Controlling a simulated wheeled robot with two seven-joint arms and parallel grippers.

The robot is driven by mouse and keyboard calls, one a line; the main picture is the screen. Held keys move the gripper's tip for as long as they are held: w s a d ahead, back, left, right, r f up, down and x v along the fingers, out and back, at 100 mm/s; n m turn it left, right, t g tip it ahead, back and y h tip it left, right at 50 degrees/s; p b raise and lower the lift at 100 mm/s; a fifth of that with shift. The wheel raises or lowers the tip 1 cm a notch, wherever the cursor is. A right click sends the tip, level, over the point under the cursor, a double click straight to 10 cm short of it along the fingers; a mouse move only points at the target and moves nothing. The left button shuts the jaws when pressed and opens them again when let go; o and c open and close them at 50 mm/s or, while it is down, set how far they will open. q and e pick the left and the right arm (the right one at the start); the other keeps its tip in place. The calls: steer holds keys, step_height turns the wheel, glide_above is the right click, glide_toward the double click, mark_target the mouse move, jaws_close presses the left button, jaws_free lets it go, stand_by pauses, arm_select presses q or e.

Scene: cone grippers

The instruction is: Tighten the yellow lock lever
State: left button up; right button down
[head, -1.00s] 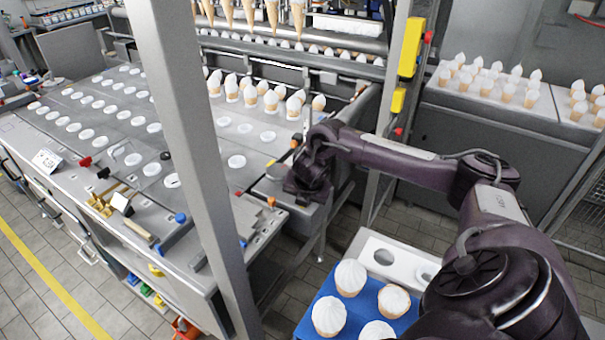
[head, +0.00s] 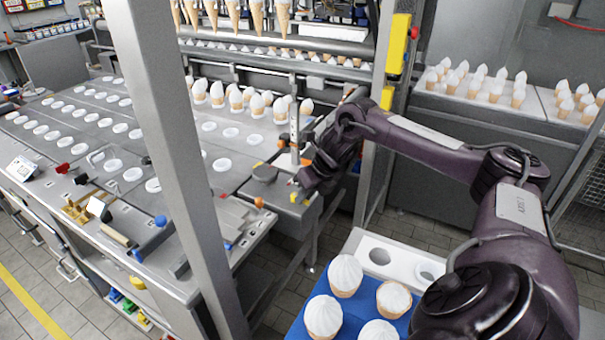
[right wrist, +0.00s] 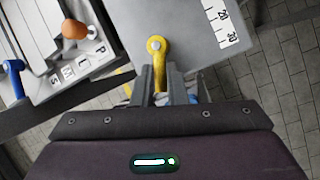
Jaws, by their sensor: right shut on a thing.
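The yellow lock lever (right wrist: 159,62) shows in the right wrist view. Its round end with a bolt sits on a grey metal plate (right wrist: 190,45), and its arm points down the picture between my fingers. My right gripper (right wrist: 160,85) is shut on the lever's arm; the fingers hide part of it. In the head view my right gripper (head: 306,180) is at the bench's right corner, beside an upright post with a scale (head: 294,132). My left gripper is in neither view.
An orange knob (right wrist: 75,29) and a blue lever (right wrist: 13,80) lie left of the plate in the wrist view. A grey frame post (head: 175,150) crosses the head view. A blue tray (head: 298,328) with cones stands in front. Tiled floor is open right of the bench.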

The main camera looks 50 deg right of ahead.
steer(key=shift+w+d+n+g+y+p, duration=0.15)
steer(key=shift+d+n+y+p, duration=0.2)
steer(key=shift+n, duration=0.5)
steer(key=shift+w+d+n+g+y+p, duration=0.1)
steer(key=shift+d+n+g+y+p, duration=0.15)
steer(key=shift+n, duration=0.6)
steer(key=shift+s, duration=0.1)
steer(key=c, duration=1.5)
jaws_free()
steer(key=shift+o, duration=0.2)
steer(key=shift+r, duration=0.1)
steer(key=v, duration=0.7)
steer(key=shift+r, duration=0.25)
steer(key=shift+s+d, duration=0.1)
